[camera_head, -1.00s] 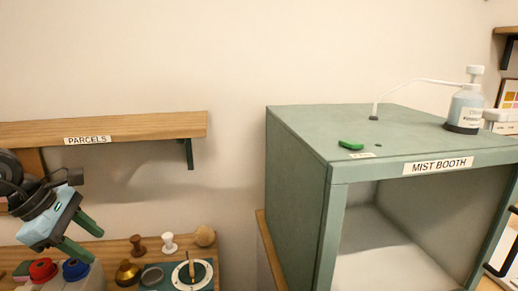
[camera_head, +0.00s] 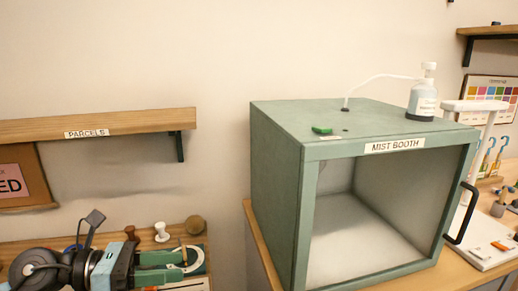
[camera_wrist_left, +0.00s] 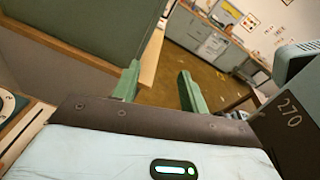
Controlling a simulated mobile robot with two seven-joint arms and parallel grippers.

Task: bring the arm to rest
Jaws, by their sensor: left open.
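My left gripper (camera_head: 172,268) is at the lower left of the head view, low over the wooden board with small tools, its green fingers pointing right. The fingers are apart with nothing between them. In the left wrist view the two green fingers (camera_wrist_left: 158,84) also stand apart and empty, with the floor behind them. My arm and gripper hide part of the board. My right gripper is not in view.
The green mist booth (camera_head: 277,165) stands right of the gripper, with a bottle (camera_head: 422,95) on top and a black handle (camera_head: 463,213) at its right. The parcels shelf (camera_head: 100,124) is above the arm. A wall gap lies between board and booth.

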